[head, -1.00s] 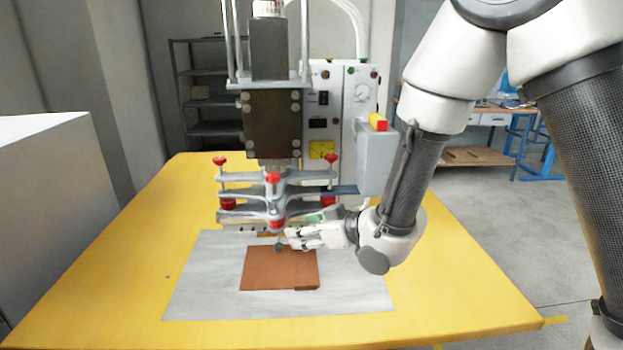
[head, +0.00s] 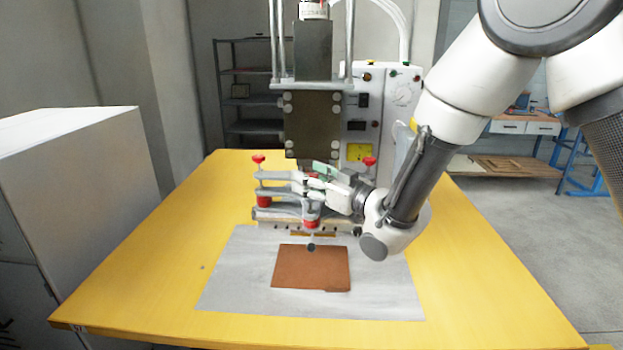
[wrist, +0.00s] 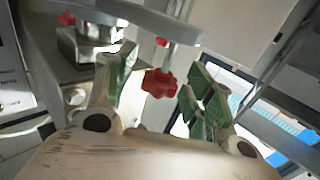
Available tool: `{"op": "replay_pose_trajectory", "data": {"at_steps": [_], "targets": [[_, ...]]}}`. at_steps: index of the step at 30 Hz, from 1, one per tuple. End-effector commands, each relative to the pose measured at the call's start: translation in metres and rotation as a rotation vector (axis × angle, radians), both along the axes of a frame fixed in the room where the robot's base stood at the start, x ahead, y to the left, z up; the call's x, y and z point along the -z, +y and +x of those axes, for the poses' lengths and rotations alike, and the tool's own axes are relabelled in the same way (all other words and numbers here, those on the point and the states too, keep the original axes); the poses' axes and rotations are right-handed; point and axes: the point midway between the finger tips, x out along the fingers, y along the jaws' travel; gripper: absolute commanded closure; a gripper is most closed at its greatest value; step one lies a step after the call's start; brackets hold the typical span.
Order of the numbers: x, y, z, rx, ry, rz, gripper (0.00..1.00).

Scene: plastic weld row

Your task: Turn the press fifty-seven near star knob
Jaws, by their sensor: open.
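The press (head: 312,125) stands at the back of the yellow table with a grey clamp plate carrying red knobs. In the wrist view a red star knob (wrist: 160,83) sits between the two green-padded fingers of my gripper (wrist: 163,92), with gaps on both sides. In the head view my gripper (head: 303,181) is at the front of the upper plate and hides the near knob's top. A red lower part (head: 311,223) shows below it. Other red knobs stand at the plate's left (head: 258,159) and right (head: 369,161). My gripper is open and empty.
A brown sheet (head: 311,266) lies on a grey mat (head: 225,290) in front of the press. The control box (head: 400,95) stands behind my arm. A white cabinet (head: 70,160) is left of the yellow table (head: 190,235).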

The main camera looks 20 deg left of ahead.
Motion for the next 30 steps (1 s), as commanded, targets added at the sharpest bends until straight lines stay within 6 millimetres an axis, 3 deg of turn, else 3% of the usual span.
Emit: {"op": "replay_pose_trajectory", "data": {"at_steps": [5,13,23,30], "targets": [[0.0,0.0,0.0001,0.0,0.0,0.0,0.47],[-0.0001,-0.0002,0.0001,0.0,0.0,0.0,0.93],[-0.0002,0.0004,-0.0005,0.031,0.0,-0.001,0.93],[-0.0009,0.0019,-0.002,0.158,0.0,0.001,0.93]]}}
